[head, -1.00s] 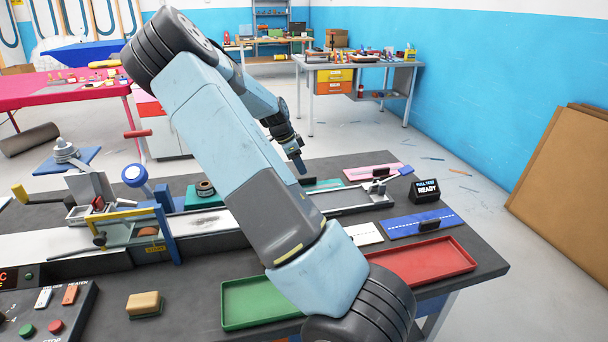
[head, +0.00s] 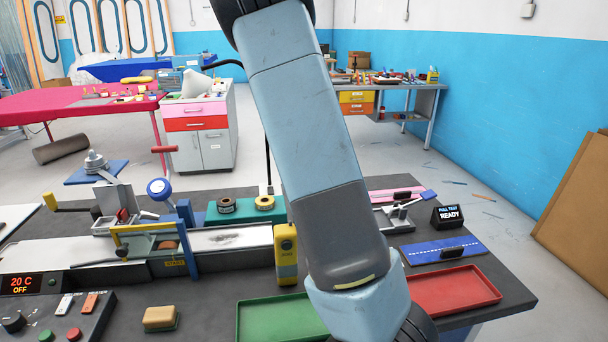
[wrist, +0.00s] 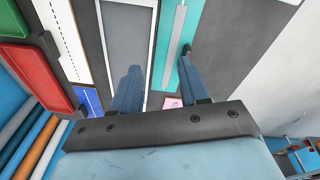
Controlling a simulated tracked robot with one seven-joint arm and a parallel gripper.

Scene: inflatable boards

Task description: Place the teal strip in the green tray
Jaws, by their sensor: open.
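The teal strip (wrist: 193,22) lies on the dark bench in the wrist view, with a grey band along it and a small black grip on it. My gripper (wrist: 160,65) is open and empty above the bench. Its right finger overlaps the teal strip in the picture, and its left finger is over a grey, white-edged panel; I cannot tell the height. In the head view my arm hides the gripper and the teal strip. The green tray (head: 275,320) is at the bench's front, partly behind my arm; its edge shows at the wrist view's upper left (wrist: 18,18).
The red tray (head: 455,290) is right of the green one. A blue strip (head: 440,250), a pink strip (head: 392,195) and a metal clamp (head: 398,214) lie nearby. A yellow device (head: 286,252) stands by the long white track (head: 225,240). A tape holder (head: 240,208) is behind.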

